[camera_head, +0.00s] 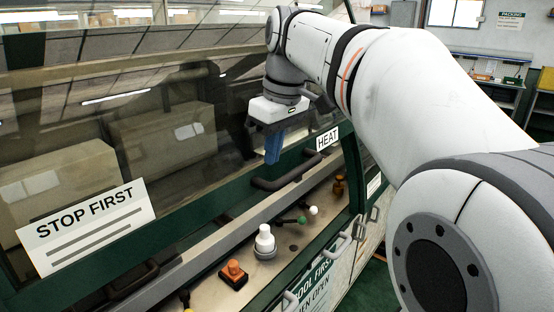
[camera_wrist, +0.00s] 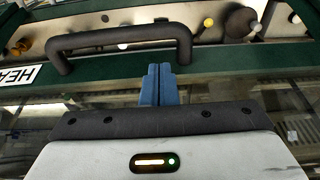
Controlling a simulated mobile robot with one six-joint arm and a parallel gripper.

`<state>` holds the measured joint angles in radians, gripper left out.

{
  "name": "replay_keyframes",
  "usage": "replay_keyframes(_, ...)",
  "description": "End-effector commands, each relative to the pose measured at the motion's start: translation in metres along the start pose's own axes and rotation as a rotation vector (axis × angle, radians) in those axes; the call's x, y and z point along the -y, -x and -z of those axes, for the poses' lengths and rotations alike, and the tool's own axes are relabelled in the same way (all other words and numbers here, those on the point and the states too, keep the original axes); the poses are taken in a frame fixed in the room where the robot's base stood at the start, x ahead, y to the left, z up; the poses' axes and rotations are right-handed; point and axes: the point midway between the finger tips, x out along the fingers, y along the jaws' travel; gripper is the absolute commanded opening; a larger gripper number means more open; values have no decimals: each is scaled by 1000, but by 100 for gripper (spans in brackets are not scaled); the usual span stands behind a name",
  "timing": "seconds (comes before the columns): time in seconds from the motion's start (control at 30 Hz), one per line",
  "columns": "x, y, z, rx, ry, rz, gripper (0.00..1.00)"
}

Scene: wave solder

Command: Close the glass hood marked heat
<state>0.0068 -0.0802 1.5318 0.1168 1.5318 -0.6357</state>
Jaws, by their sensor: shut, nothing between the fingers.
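The glass hood (camera_head: 150,95) is a large sloped pane in a dark green frame. A white HEAT label (camera_head: 327,139) sits on the frame's lower right, and part of it shows in the wrist view (camera_wrist: 16,77). A dark bar handle (camera_head: 283,178) is fixed to the lower frame beside the label; it spans the upper part of the wrist view (camera_wrist: 120,36). My gripper (camera_head: 273,150) has blue fingers, shut together and empty. In the wrist view the fingertips (camera_wrist: 157,70) are close to the handle, on its glass side; I cannot tell whether they touch it.
Below the hood runs a control ledge with an orange button (camera_head: 233,271), a white knob (camera_head: 265,240) and small levers. A STOP FIRST sign (camera_head: 86,228) is on the left pane. Cabinet doors with handles (camera_head: 339,247) lie below the ledge. A bench (camera_head: 495,85) stands at the back right.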

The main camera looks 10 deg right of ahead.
Motion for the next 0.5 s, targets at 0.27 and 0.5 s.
replay_keyframes(0.27,0,-14,-15,0,-2,0,0)
replay_keyframes(0.5,-1,-14,-16,0,-2,0,0)
